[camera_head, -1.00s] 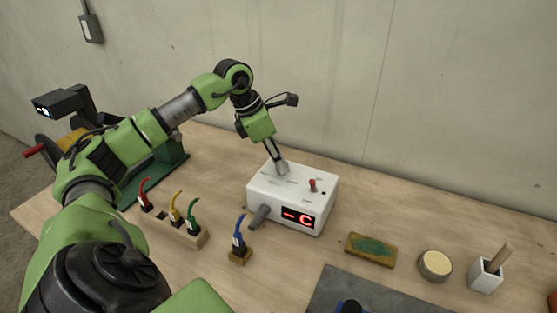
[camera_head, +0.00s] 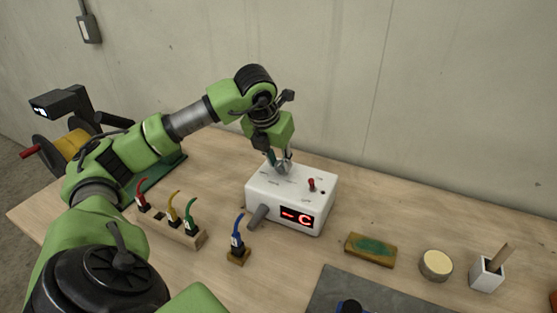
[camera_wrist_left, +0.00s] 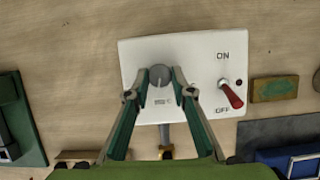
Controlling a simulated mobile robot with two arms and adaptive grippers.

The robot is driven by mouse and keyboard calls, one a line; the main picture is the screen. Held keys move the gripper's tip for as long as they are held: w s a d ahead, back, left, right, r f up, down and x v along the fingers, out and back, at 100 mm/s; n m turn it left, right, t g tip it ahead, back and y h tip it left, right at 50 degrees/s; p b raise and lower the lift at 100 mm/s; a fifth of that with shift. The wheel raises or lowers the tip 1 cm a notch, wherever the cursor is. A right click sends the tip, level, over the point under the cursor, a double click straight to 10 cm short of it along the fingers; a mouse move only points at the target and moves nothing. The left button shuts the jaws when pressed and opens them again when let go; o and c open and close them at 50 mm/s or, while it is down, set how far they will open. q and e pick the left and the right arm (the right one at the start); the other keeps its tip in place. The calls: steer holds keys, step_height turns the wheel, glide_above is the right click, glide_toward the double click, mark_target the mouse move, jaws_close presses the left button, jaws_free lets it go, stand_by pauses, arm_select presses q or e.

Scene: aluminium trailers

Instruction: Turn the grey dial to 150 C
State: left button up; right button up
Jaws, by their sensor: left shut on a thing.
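The white control box (camera_head: 262,194) stands on the wooden bench, and its front display (camera_head: 297,217) shows a red dash and a C. My left gripper (camera_head: 281,166) points down at the box's top from behind. In the left wrist view the grey dial (camera_wrist_left: 159,75) sits between the fingertips of my left gripper (camera_wrist_left: 160,80), which are shut on its sides. The dial's scale is too small to read. A red switch (camera_wrist_left: 231,94) on the same top tilts towards the OFF label. My right gripper is not in view.
A wooden holder (camera_head: 183,231) with red, yellow and green-handled pieces and a separate blue one (camera_head: 238,236) stand left and in front of the box. A green-topped block (camera_head: 371,250), round tin (camera_head: 436,264) and white cup (camera_head: 486,273) stand at right. The bench behind these is clear.

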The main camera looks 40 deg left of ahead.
arm_select(q)
steer(key=shift+n+y, duration=0.3)
steer(key=shift+n, duration=0.5)
steer(key=o, duration=1.1)
steer(key=shift+r, duration=0.15)
steer(key=v, duration=1.1)
steer(key=shift+d+r, duration=0.15)
steer(key=shift+r, duration=0.25)
